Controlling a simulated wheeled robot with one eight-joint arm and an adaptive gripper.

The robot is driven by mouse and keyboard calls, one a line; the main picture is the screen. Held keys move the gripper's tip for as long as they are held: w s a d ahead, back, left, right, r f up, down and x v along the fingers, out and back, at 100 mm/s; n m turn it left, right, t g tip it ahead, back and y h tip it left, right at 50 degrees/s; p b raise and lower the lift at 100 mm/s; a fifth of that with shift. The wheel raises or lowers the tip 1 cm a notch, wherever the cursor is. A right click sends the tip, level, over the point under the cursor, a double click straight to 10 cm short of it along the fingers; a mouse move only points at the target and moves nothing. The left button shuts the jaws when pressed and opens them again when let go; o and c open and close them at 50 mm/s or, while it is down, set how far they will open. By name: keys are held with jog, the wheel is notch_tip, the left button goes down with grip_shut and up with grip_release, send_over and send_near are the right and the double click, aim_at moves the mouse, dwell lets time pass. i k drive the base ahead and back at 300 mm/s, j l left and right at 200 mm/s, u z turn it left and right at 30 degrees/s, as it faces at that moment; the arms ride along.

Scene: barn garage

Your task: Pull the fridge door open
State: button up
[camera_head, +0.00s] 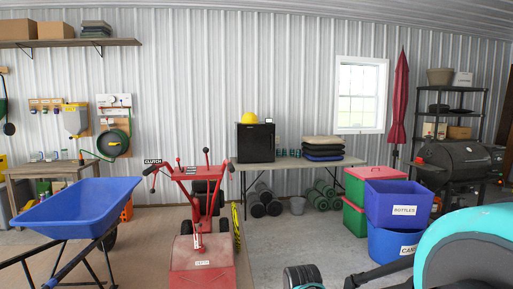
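A small black fridge (256,143) stands on the long table (240,168) against the back wall. Its front faces me, and the door looks shut. A yellow hard hat (250,118) and a small item sit on top of it. The fridge is too far and dark for me to make out a handle or the door's edge.
A red wheeled machine (203,235) stands between me and the table, left of the fridge. A blue wheelbarrow (78,207) is at left. Stacked red and blue bins (398,205) stand at right. Grey floor (285,245) lies open in the middle.

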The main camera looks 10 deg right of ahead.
aim_at(255, 142)
jog(key=i+z, duration=0.15)
jog(key=z, duration=0.4)
jog(key=i, duration=1.9)
jog(key=i+l, duration=0.1)
jog(key=i, duration=0.8)
jog(key=i+u, duration=0.1)
jog(key=i, duration=0.85)
jog(key=i+l, duration=0.15)
jog(key=i, duration=0.8)
jog(key=i+l, duration=0.1)
jog(key=i, duration=0.85)
